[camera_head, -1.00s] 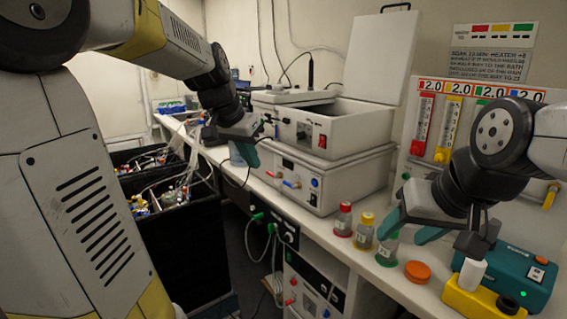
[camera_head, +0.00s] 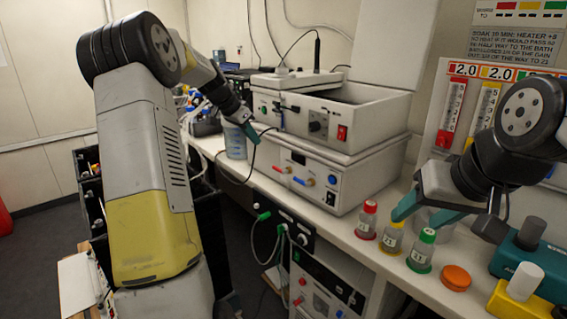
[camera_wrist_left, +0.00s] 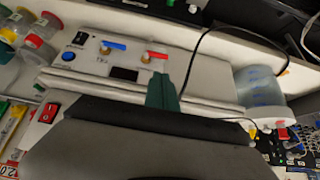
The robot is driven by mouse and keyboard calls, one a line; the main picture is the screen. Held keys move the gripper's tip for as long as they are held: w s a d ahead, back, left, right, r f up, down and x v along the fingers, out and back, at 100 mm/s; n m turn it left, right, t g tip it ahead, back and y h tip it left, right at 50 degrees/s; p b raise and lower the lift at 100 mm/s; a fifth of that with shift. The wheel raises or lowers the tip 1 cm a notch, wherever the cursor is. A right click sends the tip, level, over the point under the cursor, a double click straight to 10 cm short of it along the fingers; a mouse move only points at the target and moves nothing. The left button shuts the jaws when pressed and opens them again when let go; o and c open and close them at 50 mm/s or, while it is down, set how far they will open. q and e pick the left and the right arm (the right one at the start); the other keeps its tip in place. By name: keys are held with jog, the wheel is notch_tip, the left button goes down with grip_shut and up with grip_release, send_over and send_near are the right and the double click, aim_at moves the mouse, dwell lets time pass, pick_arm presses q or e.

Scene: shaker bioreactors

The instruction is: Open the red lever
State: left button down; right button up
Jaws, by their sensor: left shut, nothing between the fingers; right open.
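The red lever (camera_head: 281,169) is on the front of the lower white unit (camera_head: 345,167), left of a blue lever (camera_head: 300,181). In the left wrist view, the red lever (camera_wrist_left: 156,55) is just beyond my fingers, with the blue lever (camera_wrist_left: 113,45) to its left. My left gripper (camera_head: 250,133) is shut and empty, above and left of the red lever in the head view. Its teal fingers show in the left wrist view (camera_wrist_left: 162,92); I see no clear contact with the lever. My right gripper (camera_head: 425,211) is open and empty by the small bottles.
Red-, yellow- and green-capped bottles (camera_head: 367,222) and an orange lid (camera_head: 456,278) are on the bench at the right. A bluish container (camera_head: 235,144) is behind my left gripper. A dark cable hangs near that gripper. A black panel with green connectors (camera_head: 287,229) sits below the bench edge.

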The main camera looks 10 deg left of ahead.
aim_at(276, 168)
pick_arm(q)
jog(key=x, duration=1.4)
jog(key=shift+s, duration=0.1)
